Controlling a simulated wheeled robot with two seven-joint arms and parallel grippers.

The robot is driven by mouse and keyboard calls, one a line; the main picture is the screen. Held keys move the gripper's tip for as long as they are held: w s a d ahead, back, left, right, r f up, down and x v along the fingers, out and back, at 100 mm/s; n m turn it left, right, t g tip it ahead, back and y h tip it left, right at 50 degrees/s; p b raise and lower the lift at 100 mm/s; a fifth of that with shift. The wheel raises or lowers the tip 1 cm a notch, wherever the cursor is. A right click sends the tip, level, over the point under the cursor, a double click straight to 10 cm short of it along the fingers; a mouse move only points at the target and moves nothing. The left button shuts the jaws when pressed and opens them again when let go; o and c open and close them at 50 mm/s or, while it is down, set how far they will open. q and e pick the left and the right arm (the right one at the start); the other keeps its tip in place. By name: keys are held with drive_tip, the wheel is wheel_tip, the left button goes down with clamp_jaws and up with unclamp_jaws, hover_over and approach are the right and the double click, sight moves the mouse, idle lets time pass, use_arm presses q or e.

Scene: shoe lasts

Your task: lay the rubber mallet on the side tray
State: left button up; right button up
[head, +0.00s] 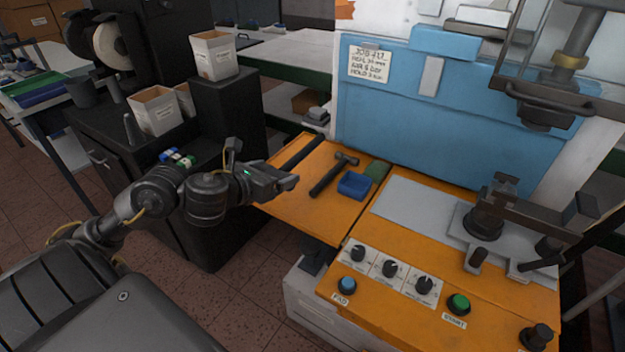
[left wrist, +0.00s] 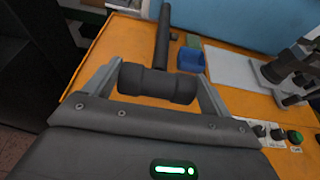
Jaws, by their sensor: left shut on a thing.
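The rubber mallet (left wrist: 157,83) has a thick dark cylindrical head and a long dark handle. My left gripper (head: 289,183) is shut on its head, which lies crosswise between the two fingers in the left wrist view. The handle (head: 304,152) points away from the gripper, over the side tray. In the head view the mallet head is hidden by the fingers. The side tray (head: 285,203) is a flat orange surface left of the press table. The mallet appears to be over the tray's left part; I cannot tell whether it touches. My right gripper is not in view.
A hammer (head: 328,177) lies on the tray, beside a blue box (head: 354,186) and a green pad (head: 377,170). A black cabinet (head: 222,120) with white bins stands left. The blue press panel (head: 450,110) rises behind. The tray's front part is bare.

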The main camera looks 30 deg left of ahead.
use_arm(q)
drive_tip(key=shift+w+a+f+b, duration=0.3)
drive_tip(key=shift+w+f+b, duration=0.15)
drive_tip(key=shift+w+b, duration=0.2)
drive_tip(key=shift+w+a+f+b, duration=0.3)
drive_tip(key=shift+w+f+b, duration=0.1)
drive_tip(key=shift+w+b, duration=0.2)
drive_tip(key=w+a+f, duration=0.1)
drive_tip(key=w+f, duration=0.1)
drive_tip(key=w, duration=0.1)
drive_tip(key=w+a+f+b, duration=0.1)
drive_tip(key=w+a+f, duration=0.1)
drive_tip(key=w+f, duration=0.1)
drive_tip(key=w+a+f+b, duration=0.1)
drive_tip(key=w+f, duration=0.1)
drive_tip(key=w, duration=0.1)
drive_tip(key=shift+w+a+f, duration=0.15)
drive_tip(key=shift+w, duration=0.05)
drive_tip(key=shift+w+a+f, duration=0.15)
drive_tip(key=shift+w+f, duration=0.1)
drive_tip(key=shift+f, duration=0.15)
wheel_tip(320, 180, down, 3)
drive_tip(key=shift+w, duration=0.1)
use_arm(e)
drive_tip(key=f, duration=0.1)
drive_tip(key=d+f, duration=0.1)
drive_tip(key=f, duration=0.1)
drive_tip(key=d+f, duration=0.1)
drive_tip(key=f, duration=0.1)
